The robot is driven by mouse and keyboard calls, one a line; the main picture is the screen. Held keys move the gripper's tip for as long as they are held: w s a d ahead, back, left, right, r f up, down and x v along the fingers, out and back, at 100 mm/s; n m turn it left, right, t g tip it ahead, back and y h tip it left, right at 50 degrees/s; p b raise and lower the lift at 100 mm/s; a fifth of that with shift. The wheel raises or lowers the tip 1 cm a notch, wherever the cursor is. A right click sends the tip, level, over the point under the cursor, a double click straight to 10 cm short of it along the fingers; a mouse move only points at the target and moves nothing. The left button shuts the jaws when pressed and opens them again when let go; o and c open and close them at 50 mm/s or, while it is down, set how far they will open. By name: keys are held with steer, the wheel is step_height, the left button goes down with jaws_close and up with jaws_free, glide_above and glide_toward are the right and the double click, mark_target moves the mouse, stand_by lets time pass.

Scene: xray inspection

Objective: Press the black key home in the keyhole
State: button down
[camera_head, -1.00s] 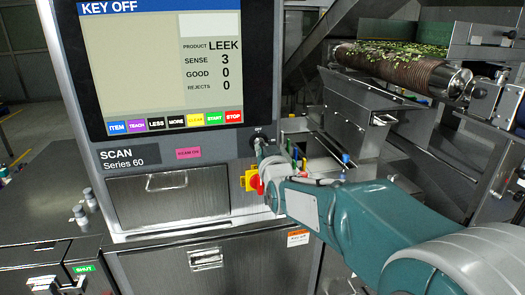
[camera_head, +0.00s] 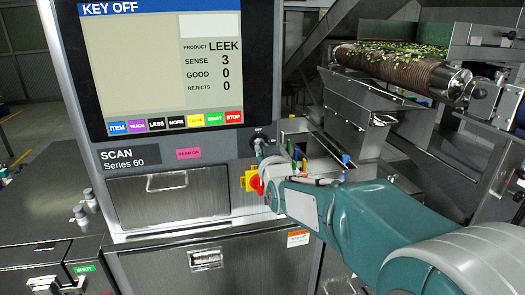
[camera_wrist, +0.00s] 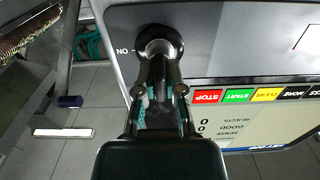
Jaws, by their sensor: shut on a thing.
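The round dark keyhole fitting (camera_head: 257,134) is on the machine's front panel, right of and below the screen. It also shows at the top of the wrist view (camera_wrist: 160,38). My gripper (camera_head: 261,146) is right at it. In the wrist view my gripper (camera_wrist: 160,62) points straight at the fitting, its two fingertips closed together at the opening. The black key is between the fingers and mostly hidden by them; I cannot tell how deep it sits. The screen (camera_head: 150,60) reads KEY OFF.
A red and yellow stop button (camera_head: 252,181) is just below my gripper. A row of coloured buttons (camera_head: 175,123) runs under the screen. A drawer (camera_head: 165,200) is lower left. A conveyor roller (camera_head: 400,72) with green bits is at right.

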steer(key=c, duration=0.7)
jaws_free()
steer(key=shift+w, duration=0.1)
steer(key=s+d+f+m+g+h, duration=0.1)
steer(key=s+d+f+g, duration=0.2)
steer(key=s, duration=0.9)
steer(key=s+d+f+m+g+h, duration=0.1)
steer(key=s+d+f+g, duration=0.3)
steer(key=s+d, duration=0.4)
steer(key=s+d+f+m+g+h, duration=0.1)
steer(key=s+d+f+g+h, duration=0.2)
steer(key=s, duration=1.3)
steer(key=shift+s+d+f+g, duration=0.15)
steer(key=shift+d+g, duration=0.15)
steer(key=shift+d, duration=0.3)
steer(key=shift+s+d+f+g, duration=0.15)
steer(key=shift+d+g, duration=0.15)
steer(key=shift+d, duration=0.3)
steer(key=shift+s+d+f+g, duration=0.15)
steer(key=shift+d+g, duration=0.15)
steer(key=shift+d, duration=0.3)
